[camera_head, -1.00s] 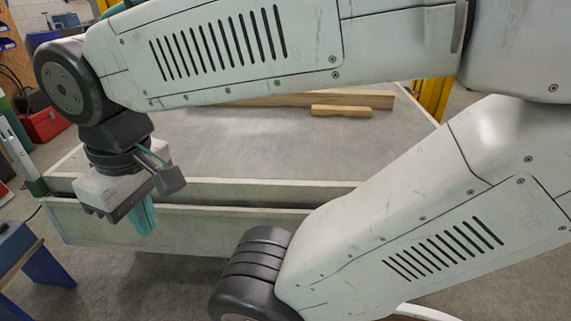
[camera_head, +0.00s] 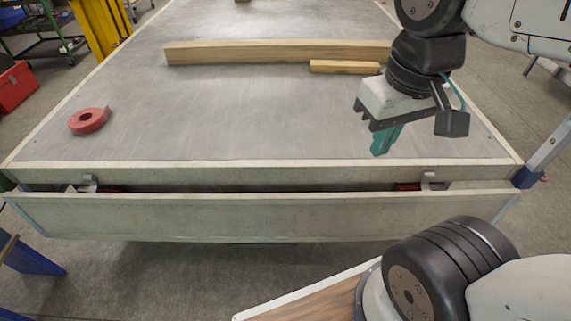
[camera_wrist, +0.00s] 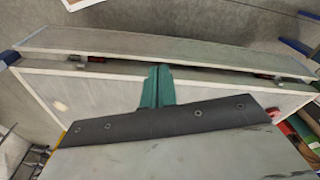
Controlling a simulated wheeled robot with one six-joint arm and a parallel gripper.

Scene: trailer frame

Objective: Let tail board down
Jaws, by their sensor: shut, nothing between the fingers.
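The tail board (camera_head: 270,216) is a long pale grey board across the near end of the trailer. A narrow dark gap separates its top edge from the deck's end rail; I cannot tell how far it tilts. It also spans the top of the wrist view (camera_wrist: 150,38). A grey left catch (camera_head: 90,183) and right catch (camera_head: 430,181) with red parts sit in the gap. My gripper (camera_head: 381,148), with teal fingers, is shut and empty above the deck, inward of the right catch. It also shows in the wrist view (camera_wrist: 156,88), apart from the tail board.
The deck (camera_head: 220,125) carries a long timber (camera_head: 270,52), a short timber (camera_head: 344,67) and a red ring-shaped roll (camera_head: 88,120). A blue-legged stand (camera_head: 35,262) is at lower left.

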